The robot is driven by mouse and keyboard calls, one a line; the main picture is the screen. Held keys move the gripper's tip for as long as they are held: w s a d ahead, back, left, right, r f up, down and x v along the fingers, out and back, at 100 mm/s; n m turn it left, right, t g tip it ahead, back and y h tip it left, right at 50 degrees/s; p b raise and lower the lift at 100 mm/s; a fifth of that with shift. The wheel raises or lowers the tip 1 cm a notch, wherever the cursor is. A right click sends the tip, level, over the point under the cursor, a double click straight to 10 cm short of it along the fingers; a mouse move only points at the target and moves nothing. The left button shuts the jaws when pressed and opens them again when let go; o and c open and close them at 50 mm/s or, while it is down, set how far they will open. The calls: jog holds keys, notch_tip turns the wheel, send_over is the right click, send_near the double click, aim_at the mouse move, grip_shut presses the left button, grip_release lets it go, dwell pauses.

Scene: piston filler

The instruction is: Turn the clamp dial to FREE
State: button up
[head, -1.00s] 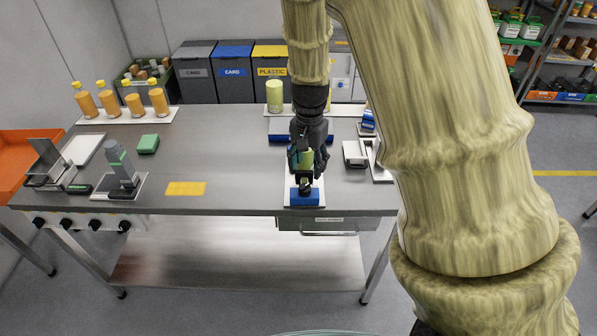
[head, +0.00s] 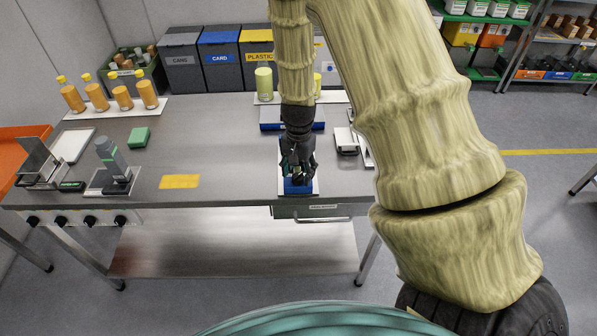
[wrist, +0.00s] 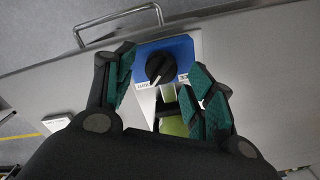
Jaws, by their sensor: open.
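The clamp dial (wrist: 160,68) is a round black knob with a pale pointer line, on a blue block (wrist: 181,48). In the wrist view its pointer is toward the white label (wrist: 143,86) at the left, whose text is too small to read surely. Another label (wrist: 184,78) is at the right. My gripper (wrist: 160,84) is open, its green-padded fingers on either side of the dial, with no clear contact. In the head view my gripper (head: 297,168) is above the blue block (head: 298,187) and hides the dial. A yellow-green piece (wrist: 173,124) shows between the fingers.
The block stands near the table's front edge, above a drawer handle (head: 322,219). A blue item (head: 285,124) lies behind it, and a white device (head: 346,140) stands to the right. Left of it are a yellow mat (head: 180,181) and bare tabletop.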

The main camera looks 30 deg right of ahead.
jog(key=shift+f, duration=0.8)
jog(key=shift+c, duration=0.2)
jog(key=c, duration=1)
jog(key=shift+o, duration=0.2)
